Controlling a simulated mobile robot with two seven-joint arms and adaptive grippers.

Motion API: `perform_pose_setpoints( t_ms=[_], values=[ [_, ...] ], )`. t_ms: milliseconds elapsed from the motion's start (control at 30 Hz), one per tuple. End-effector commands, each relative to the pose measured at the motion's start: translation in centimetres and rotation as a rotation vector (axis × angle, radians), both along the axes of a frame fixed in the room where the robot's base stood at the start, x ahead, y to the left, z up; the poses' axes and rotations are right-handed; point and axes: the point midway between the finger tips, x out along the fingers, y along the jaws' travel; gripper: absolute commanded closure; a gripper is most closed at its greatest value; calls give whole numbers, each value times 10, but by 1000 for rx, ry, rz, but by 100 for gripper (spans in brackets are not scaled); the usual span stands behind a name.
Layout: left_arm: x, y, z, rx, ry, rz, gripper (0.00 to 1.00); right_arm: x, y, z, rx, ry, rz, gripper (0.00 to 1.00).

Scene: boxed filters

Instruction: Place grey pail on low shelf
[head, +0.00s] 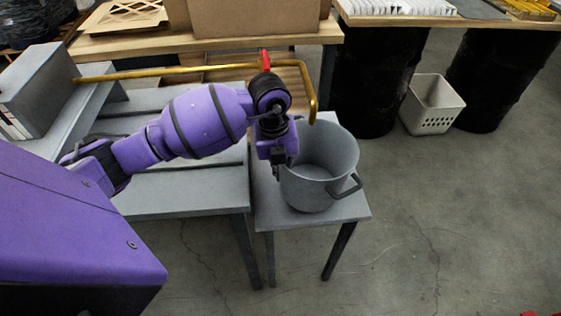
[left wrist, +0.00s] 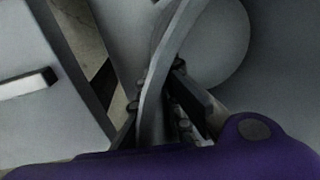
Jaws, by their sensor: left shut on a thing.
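The grey pail (head: 335,160) is an open, round container with a side handle. It stands upright at the end of a narrow grey table (head: 345,209) in the head view; I cannot tell whether its base touches the top. My left gripper (head: 280,170) is at the pail's left side, pointing down. In the left wrist view the gripper (left wrist: 165,125) is shut on a curved grey strip of the pail (left wrist: 160,75), its rim or a handle. My arm hides part of the pail's left side. I cannot make out which surface is the low shelf. My right gripper is not in view.
A yellow-brown bent pipe (head: 190,72) runs just behind my arm and the pail. A grey bench (head: 190,190) adjoins on the left. A cardboard box (head: 255,15) stands on the wooden table behind. A white basket (head: 432,105) sits on the floor.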

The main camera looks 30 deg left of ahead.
Motion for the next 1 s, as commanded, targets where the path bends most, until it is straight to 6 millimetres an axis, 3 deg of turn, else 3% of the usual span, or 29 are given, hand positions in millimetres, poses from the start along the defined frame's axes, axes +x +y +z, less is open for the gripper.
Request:
perform_pose_setpoints(
  t_ms=[33, 200, 467, 667, 867, 1000],
  values=[
    [12, 7, 2, -1, -2, 3, 100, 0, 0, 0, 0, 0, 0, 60],
    [36, 23, 1, -3, -2, 2, 100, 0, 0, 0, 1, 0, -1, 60],
    [53, 34, 1, -3, -2, 1, 100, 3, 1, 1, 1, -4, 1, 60],
    [50, 33, -31, -3, 0, -1, 100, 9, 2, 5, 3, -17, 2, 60],
    [51, 33, -35, -1, -2, -2, 100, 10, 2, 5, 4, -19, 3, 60],
    [50, 34, -35, 0, 0, -2, 80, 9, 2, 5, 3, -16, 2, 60]
  ],
)
